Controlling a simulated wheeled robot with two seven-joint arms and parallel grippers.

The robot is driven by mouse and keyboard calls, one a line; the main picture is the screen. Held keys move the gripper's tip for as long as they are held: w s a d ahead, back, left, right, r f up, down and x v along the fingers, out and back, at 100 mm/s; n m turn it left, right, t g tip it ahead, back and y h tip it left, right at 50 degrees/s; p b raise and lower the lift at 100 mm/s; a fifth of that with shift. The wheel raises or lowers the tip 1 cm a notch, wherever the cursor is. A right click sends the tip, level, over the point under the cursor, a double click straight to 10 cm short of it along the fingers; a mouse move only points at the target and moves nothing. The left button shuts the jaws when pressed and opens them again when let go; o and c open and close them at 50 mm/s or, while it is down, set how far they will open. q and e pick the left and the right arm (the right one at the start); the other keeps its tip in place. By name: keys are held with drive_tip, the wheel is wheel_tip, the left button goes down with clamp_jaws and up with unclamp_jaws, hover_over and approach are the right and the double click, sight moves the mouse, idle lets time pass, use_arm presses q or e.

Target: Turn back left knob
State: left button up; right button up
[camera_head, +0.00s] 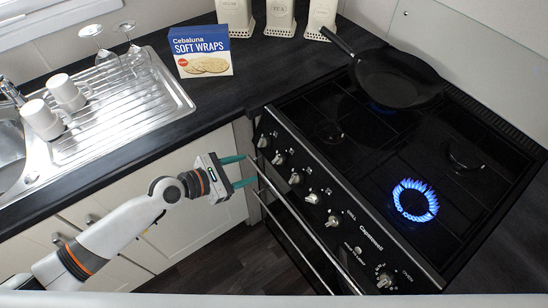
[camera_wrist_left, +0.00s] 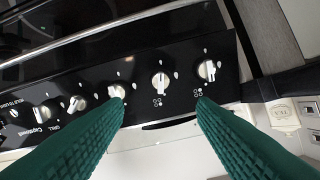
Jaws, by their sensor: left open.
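A row of silver knobs runs along the black front panel of the cooker (camera_head: 318,205). In the head view the knob at the panel's far left end (camera_head: 263,141) and the one beside it (camera_head: 278,158) are nearest my left gripper (camera_head: 248,170). My left gripper has green fingers, is open and empty, and points at the panel without touching a knob. In the left wrist view, a knob (camera_wrist_left: 160,80) shows between the fingertips, and the end knob (camera_wrist_left: 207,70) is just beyond the right fingertip. The small burner marks are too blurred to read. My right gripper is out of view.
A black pan (camera_head: 397,78) sits on the hob, with some blue flame under it. A bare burner flame (camera_head: 415,200) burns at the right. An oven handle (camera_head: 300,230) runs below the knobs. A wraps box (camera_head: 202,53) stands on the counter.

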sight(275, 160)
use_arm(q)
drive_tip(key=x, duration=1.1)
drive_tip(key=shift+a, duration=0.1)
drive_tip(key=shift+c, duration=0.5)
drive_tip(key=c, duration=0.8)
drive_tip(key=shift+c, duration=0.2)
